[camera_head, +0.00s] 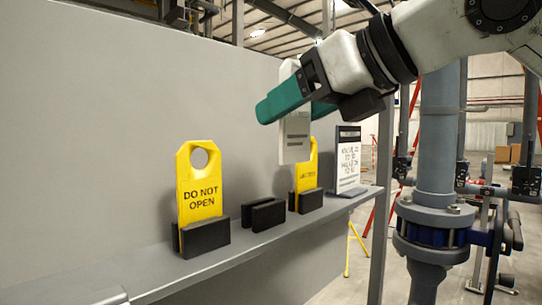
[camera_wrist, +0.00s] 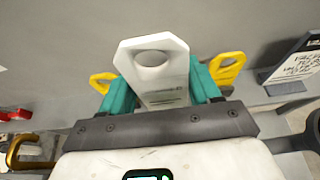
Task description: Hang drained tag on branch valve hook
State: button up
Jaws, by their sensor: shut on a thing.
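My gripper (camera_head: 296,103) has teal fingers and is shut on a white tag (camera_head: 294,142), held above the shelf. In the wrist view the tag (camera_wrist: 155,62) stands between the fingers (camera_wrist: 162,95), its holed end pointing away from me. Its print is too small to read, so I cannot confirm that it is the drained tag. I cannot make out the branch valve hook in either view.
The shelf (camera_head: 255,247) carries a yellow DO NOT OPEN tag (camera_head: 199,192), an empty black holder (camera_head: 264,215), another yellow tag (camera_head: 307,172) and a written sign (camera_head: 348,160). A grey wall stands behind. A flanged pipe (camera_head: 436,150) rises at the right.

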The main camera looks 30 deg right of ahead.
jog(key=s+d+r, duration=0.2)
jog(key=s+r, duration=0.4)
jog(key=s, duration=0.2)
jog(key=shift+d+r+p, duration=0.2)
jog(key=shift+d+p, duration=0.15)
dwell(0.4)
